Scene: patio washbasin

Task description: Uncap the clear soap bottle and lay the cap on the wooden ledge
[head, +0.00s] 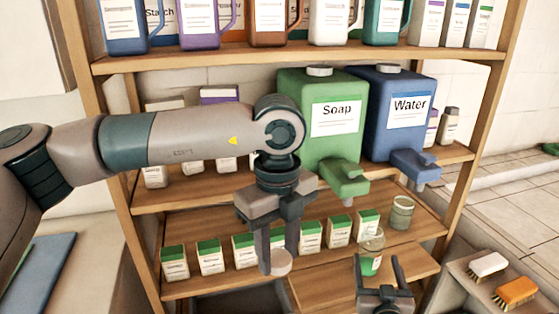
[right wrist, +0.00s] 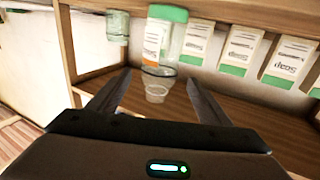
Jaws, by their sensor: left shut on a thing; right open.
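The clear soap bottle (head: 370,246), with green near its bottom, stands upright at the right of the lower shelves. Its neck shows no cap. My left gripper (head: 278,258) is shut on a pale round cap (head: 281,264), held left of the bottle, near the front of the shelf. My right gripper (head: 378,262) is open in front of the bottle. In the right wrist view the picture is upside down, and the clear bottle neck (right wrist: 157,91) shows beyond and between the open fingers (right wrist: 152,88). The wooden ledge (head: 335,290) is low in front of the shelf.
Several green-topped boxes (head: 210,258) line the lower shelf behind my left gripper. A clear jar (head: 401,213) stands right of them. Green Soap (head: 315,150) and blue Water (head: 395,140) dispensers are above. Brushes (head: 487,264) lie at the right.

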